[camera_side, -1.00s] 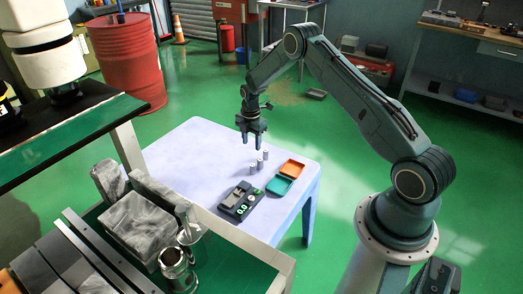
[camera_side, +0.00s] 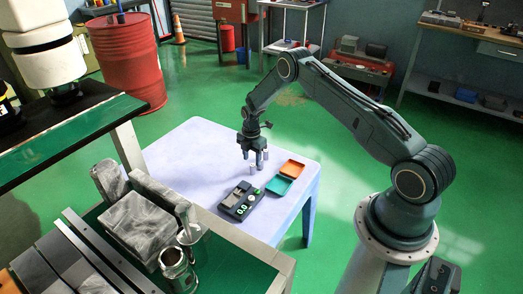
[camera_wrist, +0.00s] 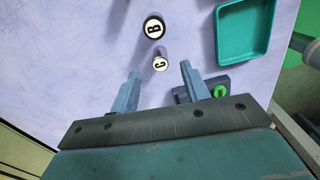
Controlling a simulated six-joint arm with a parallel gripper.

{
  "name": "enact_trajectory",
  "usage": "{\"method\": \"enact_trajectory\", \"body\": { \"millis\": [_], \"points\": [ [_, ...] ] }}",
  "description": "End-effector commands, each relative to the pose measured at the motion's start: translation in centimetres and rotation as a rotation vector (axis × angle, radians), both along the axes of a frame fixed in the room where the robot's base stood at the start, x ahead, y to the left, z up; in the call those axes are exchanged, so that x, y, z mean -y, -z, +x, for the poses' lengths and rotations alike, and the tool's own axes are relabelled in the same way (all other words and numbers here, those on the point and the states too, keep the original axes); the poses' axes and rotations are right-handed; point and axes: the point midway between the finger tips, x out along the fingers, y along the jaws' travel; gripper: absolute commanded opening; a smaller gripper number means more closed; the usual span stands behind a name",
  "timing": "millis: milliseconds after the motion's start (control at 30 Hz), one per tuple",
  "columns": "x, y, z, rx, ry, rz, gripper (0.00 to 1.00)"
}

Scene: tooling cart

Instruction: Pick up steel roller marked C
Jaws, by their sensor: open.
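The steel roller marked C (camera_wrist: 160,63) stands upright on the pale table, its white top with the letter C showing in the wrist view. My gripper (camera_wrist: 160,70) is open, with one finger to each side of roller C in that view and no visible contact. In the side view my gripper (camera_side: 252,158) is low over the table among the small rollers. A roller (camera_side: 253,169) shows just below the fingers there, its letter unreadable. The roller marked B (camera_wrist: 153,27) stands just beyond C in the wrist view.
A teal tray (camera_side: 279,185) and an orange tray (camera_side: 292,169) sit right of the rollers. A black device reading 0.0 (camera_side: 240,203) lies in front, near the table edge. The left part of the lilac table (camera_side: 195,150) is clear.

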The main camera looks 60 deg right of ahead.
Motion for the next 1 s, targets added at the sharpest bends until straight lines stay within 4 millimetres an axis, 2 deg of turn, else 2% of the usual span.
{"method": "enact_trajectory", "body": {
  "millis": [500, 1000],
  "points": [
    [0.0, 4.6, -0.1, -0.002, 0.0, 0.001, 0.46],
    [0.0, 4.9, -0.1, 0.0, 0.0, 0.0, 0.46]
  ]
}}
